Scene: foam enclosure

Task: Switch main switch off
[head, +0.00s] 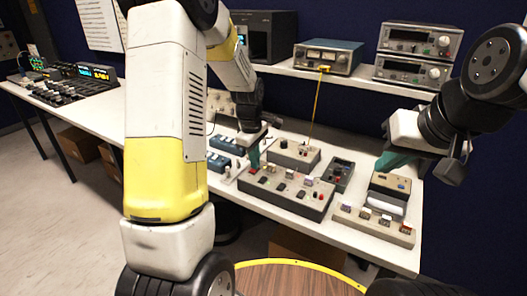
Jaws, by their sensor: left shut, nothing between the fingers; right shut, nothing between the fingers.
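A grey control box (287,198) with several small buttons and switches on its sloped top lies near the front edge of the white bench. Which of its controls is the main switch is too small to tell. My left gripper (254,160) has teal fingers, is shut and empty, and points down at the back left end of this box. Whether its tips touch the box cannot be told. My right gripper (390,162) also has teal fingers. It is shut and empty, above the right part of the bench and apart from the control box.
A second grey box (293,154) with a yellow cable stands behind. A dark handheld meter (340,175), a boxy device (389,190) and a strip of switches (373,226) lie to the right. A shelf (350,81) above holds instruments. The bench's left part (110,108) has free room.

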